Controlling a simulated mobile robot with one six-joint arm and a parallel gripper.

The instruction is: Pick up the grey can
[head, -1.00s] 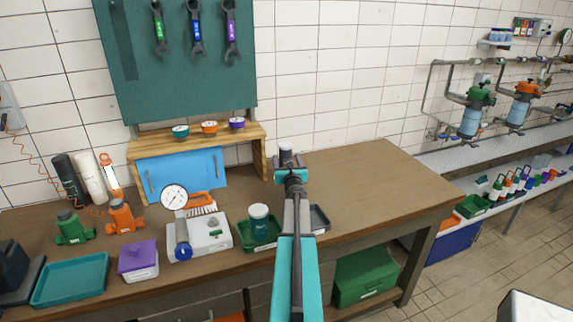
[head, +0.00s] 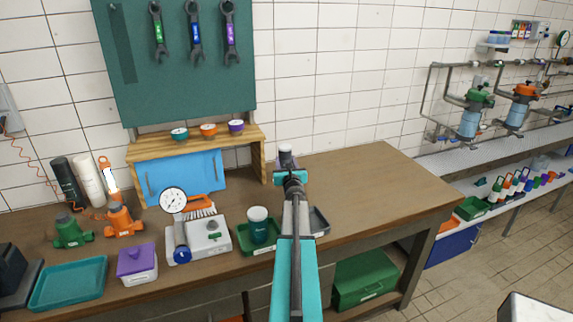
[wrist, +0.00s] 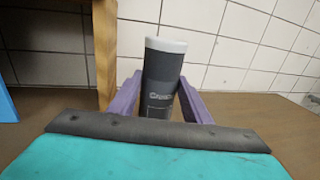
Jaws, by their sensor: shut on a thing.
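The grey can (wrist: 162,85) is a dark grey cylinder with a pale top and lettering on its side. In the wrist view it stands nearly upright, slightly tilted in the picture, between the purple fingers of my gripper (wrist: 160,98), which is shut on it. In the head view the can (head: 285,151) shows just beyond my gripper (head: 287,163), near the back of the wooden bench. Its lower part is hidden by my gripper, so I cannot tell whether it touches the bench.
A wooden shelf (head: 258,150) stands close to the left of the can. A green tray with a jar (head: 259,224) and a grey tray (head: 319,221) lie nearer the front. The bench (head: 365,185) is clear to the right. A tiled wall is behind.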

